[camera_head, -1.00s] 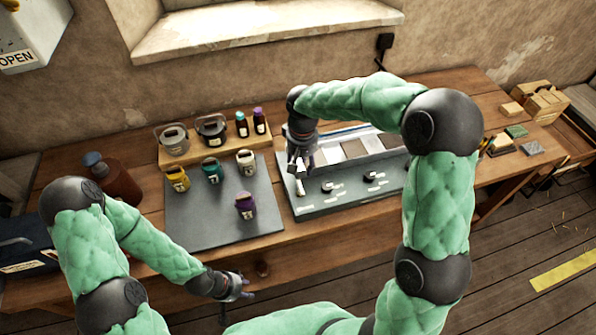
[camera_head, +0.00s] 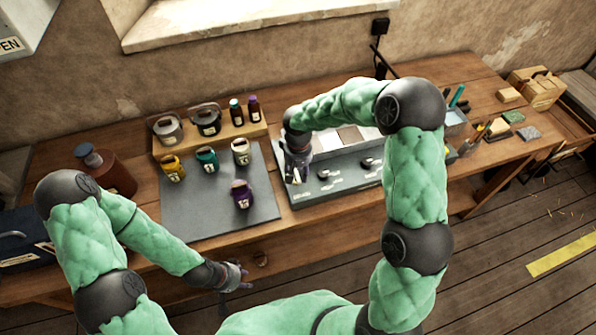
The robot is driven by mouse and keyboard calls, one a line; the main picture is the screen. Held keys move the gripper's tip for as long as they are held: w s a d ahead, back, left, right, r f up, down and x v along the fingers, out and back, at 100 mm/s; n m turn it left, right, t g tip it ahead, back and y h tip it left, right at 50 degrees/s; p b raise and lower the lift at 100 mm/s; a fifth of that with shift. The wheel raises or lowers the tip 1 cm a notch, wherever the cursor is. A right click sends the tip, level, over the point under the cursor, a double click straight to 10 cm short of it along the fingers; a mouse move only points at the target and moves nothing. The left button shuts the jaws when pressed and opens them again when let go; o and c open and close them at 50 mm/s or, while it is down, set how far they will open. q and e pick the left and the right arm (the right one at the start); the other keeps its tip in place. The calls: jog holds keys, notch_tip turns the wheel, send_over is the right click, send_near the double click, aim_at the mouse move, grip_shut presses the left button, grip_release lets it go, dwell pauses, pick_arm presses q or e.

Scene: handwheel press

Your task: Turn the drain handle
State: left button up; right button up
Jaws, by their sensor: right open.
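A grey tray-like unit (camera_head: 330,196) with several small dark knobs and white labels along its front sits on the bench. One dark knob (camera_head: 323,174) shows just right of my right gripper; I cannot tell which part is the drain handle. My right gripper (camera_head: 296,178) points down over the unit's left front end, open. Whether it touches anything there is too small to tell. My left gripper (camera_head: 245,277) hangs low before the bench's front edge, away from the unit; its finger opening is not clear.
A dark mat (camera_head: 210,215) left of the unit carries yellow, teal, cream and purple (camera_head: 241,195) jars. A wooden riser (camera_head: 210,140) behind holds more containers. A brown jug (camera_head: 108,170) stands at left. Brushes, blocks and a wooden box (camera_head: 537,88) are at right.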

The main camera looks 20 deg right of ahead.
jog(key=shift+c, duration=0.3)
grip_shut()
jog(key=m+b, duration=0.2)
jog(key=m, duration=0.1)
jog(key=shift+f, duration=0.1)
jog(key=m+b, duration=0.2)
jog(key=m, duration=0.2)
jog(key=shift+s+m+b, duration=0.15)
jog(key=shift+m+b, duration=0.25)
jog(key=m+b, duration=0.2)
jog(key=m, duration=0.3)
jog(key=shift+a, duration=0.1)
jog(key=m+b, duration=0.1)
jog(key=m, duration=0.4)
jog(key=shift+s+a, duration=0.1)
